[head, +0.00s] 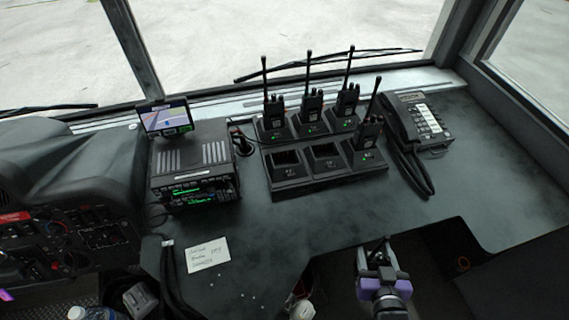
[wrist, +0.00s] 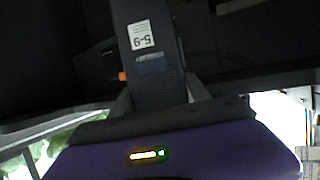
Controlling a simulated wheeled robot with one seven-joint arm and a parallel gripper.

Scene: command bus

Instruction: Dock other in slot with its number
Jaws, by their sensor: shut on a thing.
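A dark handheld radio (wrist: 153,62) with a white number label is held between the fingers of my gripper (wrist: 160,95) in the wrist view. The label is turned over in the picture and looks like "5-9" as seen. In the head view my gripper (head: 377,250) is at the counter's front edge, below and right of the charger; the held radio is hard to make out there. The black multi-slot charger (head: 330,183) has radios in all three back slots and in the front right slot (head: 369,132). The front left slot (head: 286,160) and front middle slot (head: 325,152) are empty.
A desk phone (head: 415,122) with a coiled cord stands right of the charger. A radio console (head: 192,172) with a small screen (head: 166,117) stands left. A handwritten note (head: 208,254) lies on the counter. Upright antennas rise above the charger. The counter in front of the charger is clear.

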